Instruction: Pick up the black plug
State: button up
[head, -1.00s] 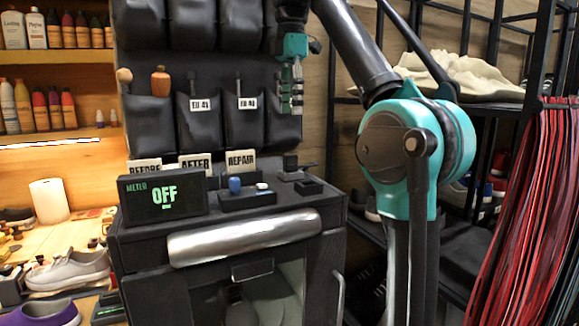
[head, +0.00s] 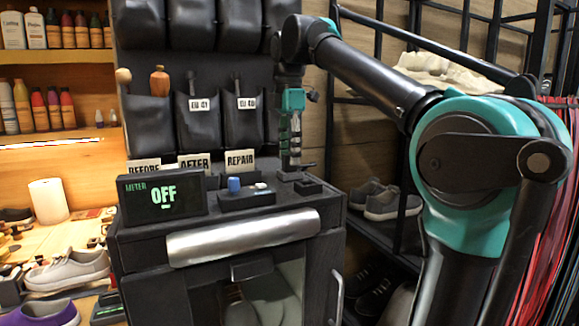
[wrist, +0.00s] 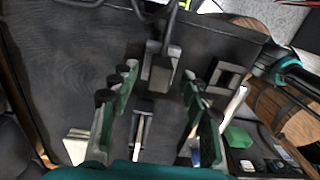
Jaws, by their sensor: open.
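The black plug (head: 289,176) stands on the top of the dark cabinet, at its back right. In the wrist view the black plug (wrist: 160,72) is a dark, narrow block with a cable at its top end. My gripper (head: 290,163) points straight down just above the plug. In the wrist view my gripper (wrist: 160,82) is open, with one green and black finger on each side of the plug's line. I cannot tell whether the fingertips touch it. A black socket block (head: 309,187) sits to the right of the plug; it also shows in the wrist view (wrist: 226,76).
The meter (head: 162,198) reading OFF and a small box with a blue knob (head: 235,186) stand to the left on the cabinet. Dark hanging pockets (head: 238,122) fill the wall behind.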

jog(key=shift+f, duration=0.85)
jog(key=shift+c, duration=0.3)
grip_shut()
jog(key=shift+r, duration=0.1)
